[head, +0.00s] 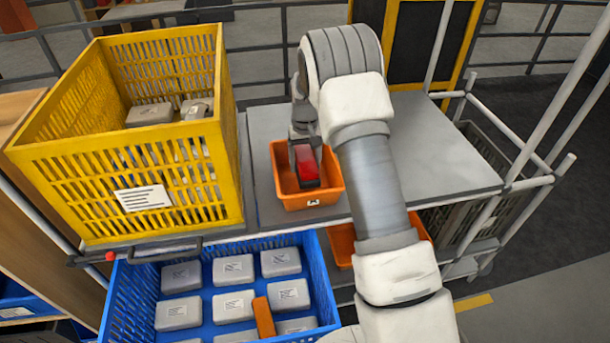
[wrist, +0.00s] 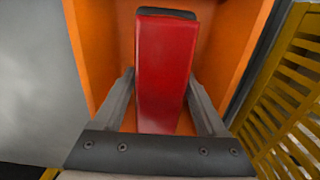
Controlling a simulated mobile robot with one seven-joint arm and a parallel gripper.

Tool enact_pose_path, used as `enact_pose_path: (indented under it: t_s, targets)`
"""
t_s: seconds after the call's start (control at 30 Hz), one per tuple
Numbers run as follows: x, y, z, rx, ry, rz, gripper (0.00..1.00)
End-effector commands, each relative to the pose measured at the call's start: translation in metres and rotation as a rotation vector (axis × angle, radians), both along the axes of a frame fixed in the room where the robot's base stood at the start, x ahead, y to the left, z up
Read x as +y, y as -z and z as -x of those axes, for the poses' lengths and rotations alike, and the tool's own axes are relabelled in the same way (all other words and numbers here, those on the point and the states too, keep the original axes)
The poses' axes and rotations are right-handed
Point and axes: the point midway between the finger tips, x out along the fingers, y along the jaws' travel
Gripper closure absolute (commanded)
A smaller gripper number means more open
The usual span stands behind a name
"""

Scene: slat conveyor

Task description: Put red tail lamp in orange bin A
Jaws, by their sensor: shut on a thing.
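The red tail lamp (head: 307,168) is a red block with dark ends, held over the orange bin (head: 301,201) in the head view. My gripper (head: 304,155) is shut on the lamp, pointing down into the bin. Whether the lamp touches the bin floor I cannot tell.
A yellow crate (head: 95,190) with grey boxes stands left of the bin. A blue crate (head: 225,250) with grey boxes and an orange item (head: 264,317) is below. Another orange bin (head: 342,245) is partly hidden under the shelf. The grey shelf (head: 440,150) is clear at right.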

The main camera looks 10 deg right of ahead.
Motion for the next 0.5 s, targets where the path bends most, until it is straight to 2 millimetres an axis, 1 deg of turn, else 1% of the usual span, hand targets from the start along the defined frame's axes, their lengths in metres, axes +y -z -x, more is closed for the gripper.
enact_pose_path:
  t_s: [0.03,0.23,0.4,0.5]
  targets:
    - [0.000,0.006,0.000,0.000,0.000,0.000,0.98]
    - [0.000,0.021,0.000,-0.001,0.000,0.001,0.98]
    - [0.000,0.045,0.000,0.000,0.000,0.001,0.98]
    - [0.000,0.049,-0.001,-0.003,0.000,0.000,0.98]
